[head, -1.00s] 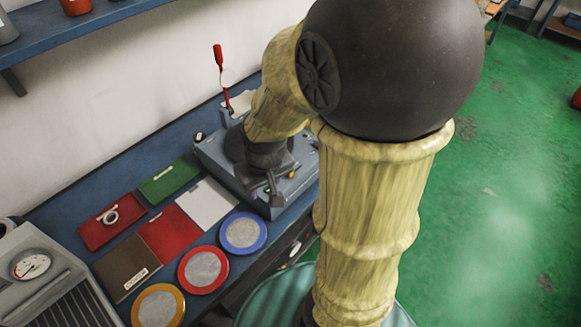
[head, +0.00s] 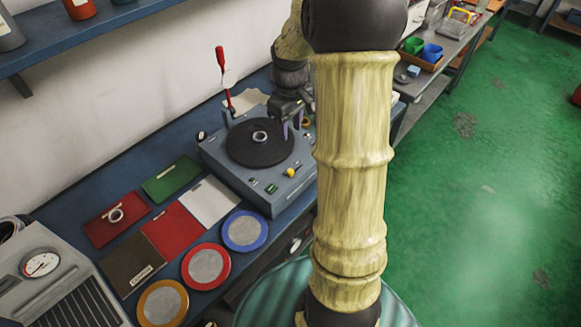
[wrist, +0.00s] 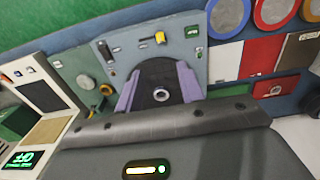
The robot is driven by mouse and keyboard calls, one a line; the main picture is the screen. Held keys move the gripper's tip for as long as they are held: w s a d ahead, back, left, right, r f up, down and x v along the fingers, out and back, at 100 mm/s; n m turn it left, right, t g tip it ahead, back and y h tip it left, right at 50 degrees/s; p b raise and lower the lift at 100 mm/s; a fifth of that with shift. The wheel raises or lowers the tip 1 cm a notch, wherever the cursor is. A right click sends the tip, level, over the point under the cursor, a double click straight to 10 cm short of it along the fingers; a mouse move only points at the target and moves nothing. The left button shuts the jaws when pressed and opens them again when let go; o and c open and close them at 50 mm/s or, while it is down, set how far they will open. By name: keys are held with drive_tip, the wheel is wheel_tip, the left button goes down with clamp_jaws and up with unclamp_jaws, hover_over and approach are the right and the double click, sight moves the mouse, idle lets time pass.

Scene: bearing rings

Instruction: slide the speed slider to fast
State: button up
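The speed slider appears to be the yellow knob (head: 290,172) on the front of the blue-grey turntable machine (head: 215,160). In the wrist view the yellow knob (wrist: 160,38) sits by a dark slot, between small labels too fine to read. A metal ring (head: 260,137) sits at the middle of the dark round plate (head: 245,150). My gripper (head: 292,124) is above the right back part of the machine, apart from the knob. In the wrist view my gripper (wrist: 157,82) has its two lavender fingers spread, with no object held between them.
A red-handled lever (head: 220,60) stands upright behind the machine. Coloured mats and round pads, such as the blue-rimmed one (head: 243,231), lie to its left. A gauge box (head: 42,264) stands at lower left. A side bench (head: 440,75) holds bins at the back right.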

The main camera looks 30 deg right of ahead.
sight(290, 170)
wheel_tip(290, 170, down, 17)
drive_tip(key=shift+f+p, duration=0.1)
drive_tip(key=shift+p, duration=0.65)
clamp_jaws()
